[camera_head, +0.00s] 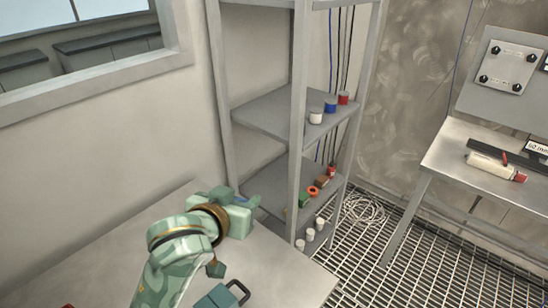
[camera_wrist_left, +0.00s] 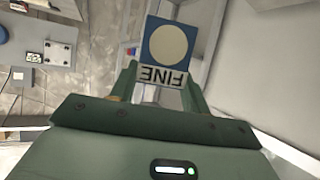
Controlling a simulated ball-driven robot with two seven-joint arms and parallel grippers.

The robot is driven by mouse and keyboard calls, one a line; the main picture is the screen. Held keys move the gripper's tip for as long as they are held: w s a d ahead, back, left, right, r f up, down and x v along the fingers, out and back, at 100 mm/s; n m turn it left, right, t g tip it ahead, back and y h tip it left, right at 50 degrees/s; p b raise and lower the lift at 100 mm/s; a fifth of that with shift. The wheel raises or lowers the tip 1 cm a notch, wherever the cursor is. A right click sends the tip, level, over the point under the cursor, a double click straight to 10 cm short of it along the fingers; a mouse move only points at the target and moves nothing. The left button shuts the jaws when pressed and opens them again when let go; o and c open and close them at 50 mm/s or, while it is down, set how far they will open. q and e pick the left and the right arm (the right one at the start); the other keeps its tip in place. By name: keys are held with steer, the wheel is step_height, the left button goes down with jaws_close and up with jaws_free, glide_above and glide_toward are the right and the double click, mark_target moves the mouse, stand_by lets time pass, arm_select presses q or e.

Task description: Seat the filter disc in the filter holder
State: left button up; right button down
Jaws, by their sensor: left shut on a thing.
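A blue square piece with a cream round face (camera_wrist_left: 168,45) and a white tag reading "FINE" stands between the fingertips of my left gripper (camera_wrist_left: 160,82) in the left wrist view. I take it for the filter disc. The gripper is shut on it by the tag end. I cannot make out a filter holder for certain. My right gripper is not in view.
A grey table (camera_head: 115,255) lies below my left arm, with a teal box with a dark handle (camera_head: 222,297) at its near edge. A shelf rack (camera_head: 299,120) with small jars and coloured items stands beyond. A steel bench (camera_head: 490,185) is at right, above floor grating.

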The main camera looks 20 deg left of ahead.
arm_select(q)
steer(key=shift+s+a, duration=0.15)
steer(key=shift+a, duration=0.05)
steer(key=w+a+f+m+g+h+p, duration=0.1)
steer(key=a+f+m+h+p, duration=0.3)
steer(key=f, duration=0.3)
steer(key=shift+a+f+m+h, duration=0.3)
steer(key=shift+a+f+h, duration=0.1)
steer(key=shift+a+h, duration=0.1)
